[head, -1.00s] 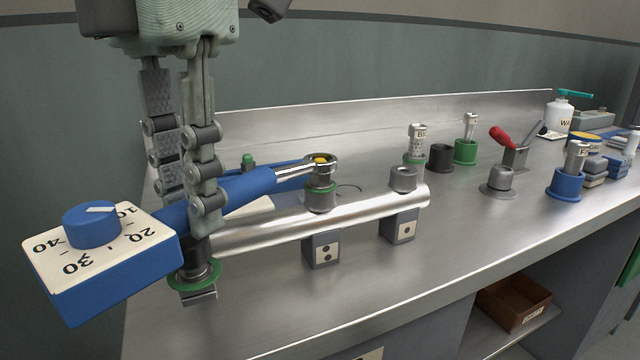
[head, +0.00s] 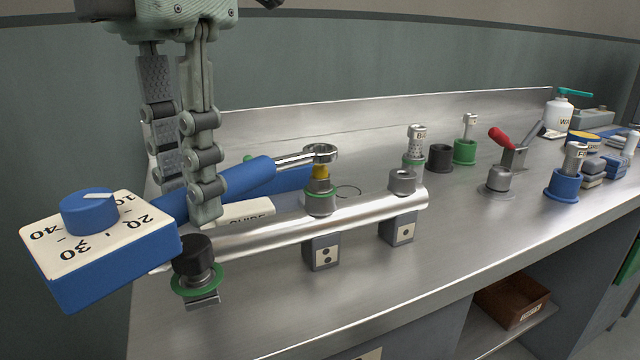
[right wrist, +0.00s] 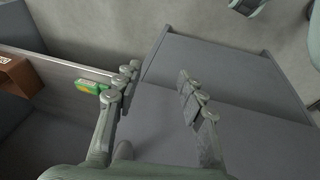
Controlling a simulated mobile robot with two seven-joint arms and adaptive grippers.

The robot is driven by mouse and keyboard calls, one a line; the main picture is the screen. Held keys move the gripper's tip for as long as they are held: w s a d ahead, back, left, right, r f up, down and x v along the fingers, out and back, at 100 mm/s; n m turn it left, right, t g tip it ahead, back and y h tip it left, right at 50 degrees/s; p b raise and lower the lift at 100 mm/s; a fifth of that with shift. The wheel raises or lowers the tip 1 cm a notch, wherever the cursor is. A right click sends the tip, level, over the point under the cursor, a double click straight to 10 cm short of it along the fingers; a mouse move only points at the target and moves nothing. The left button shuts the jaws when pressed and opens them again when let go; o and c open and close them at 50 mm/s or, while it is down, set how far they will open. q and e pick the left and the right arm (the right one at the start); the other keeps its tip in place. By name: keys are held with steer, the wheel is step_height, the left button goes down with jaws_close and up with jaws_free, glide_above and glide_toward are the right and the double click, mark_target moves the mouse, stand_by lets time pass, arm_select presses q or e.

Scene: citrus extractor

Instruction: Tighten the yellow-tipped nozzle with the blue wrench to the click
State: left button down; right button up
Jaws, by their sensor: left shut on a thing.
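The blue wrench (head: 245,183) is held in my left gripper (head: 190,200), whose fingers are shut around its handle. Its dial block (head: 95,245), marked with numbers, is at the left. Its ring head (head: 320,153) is above the yellow-tipped nozzle (head: 320,172), and the yellow tip shows below the ring.
A grey port (head: 402,180) is on the pipe's right end. A black knob (head: 193,256) is at its left end. A white guide card (head: 246,212) lies behind. Green (head: 465,151), black (head: 440,158) and blue (head: 564,184) holders stand right. The front counter is clear.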

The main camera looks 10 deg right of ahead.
arm_select(q)
steer(key=shift+r+p, duration=0.75)
steer(key=shift+r, duration=0.35)
steer(key=shift+r+p, duration=0.9)
steer(key=shift+p, duration=0.05)
steer(key=shift+r+p, duration=0.65)
steer(key=shift+r, duration=0.35)
steer(key=shift+a, duration=0.1)
steer(key=shift+s+a+r, duration=0.75)
steer(key=shift+s+a, duration=0.1)
steer(key=shift+a, duration=0.05)
steer(key=shift+s+a+r, duration=0.7)
steer(key=shift+s+a, duration=0.1)
steer(key=shift+a, duration=0.1)
